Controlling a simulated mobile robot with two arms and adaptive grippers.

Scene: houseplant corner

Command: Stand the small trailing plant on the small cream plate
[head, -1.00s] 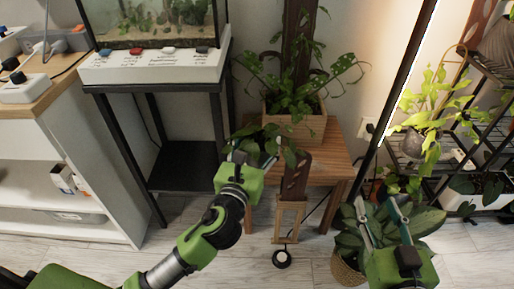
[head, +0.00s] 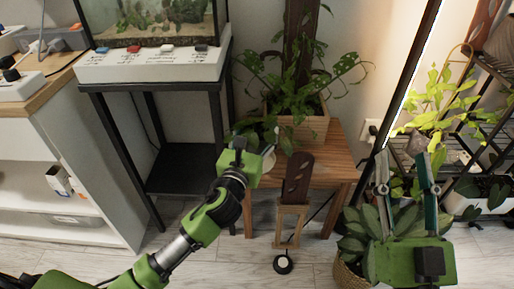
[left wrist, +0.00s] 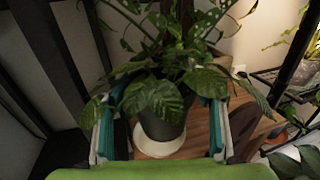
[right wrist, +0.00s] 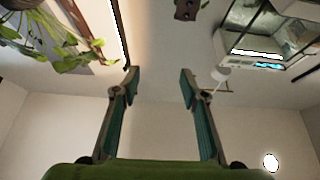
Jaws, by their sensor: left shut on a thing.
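The small trailing plant (left wrist: 155,97) with broad green leaves is in a dark pot (left wrist: 160,126) in the left wrist view. My left gripper (head: 266,152) is shut on the pot, one finger on each side; leaves hide parts of the fingers. Some of its leaves show beyond the gripper in the head view (head: 262,130). The small cream plate (left wrist: 157,148) lies on the wooden stool below the pot; I cannot tell whether pot and plate touch. My right gripper (head: 405,162) is open and empty, raised at the right.
The wooden stool (head: 335,160) also bears a planter box (head: 312,128) with a larger climbing plant behind. A wooden stand-like object (head: 290,215) is in front. A leafy basket plant (head: 352,245) stands right, and a black aquarium stand (head: 185,160) left.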

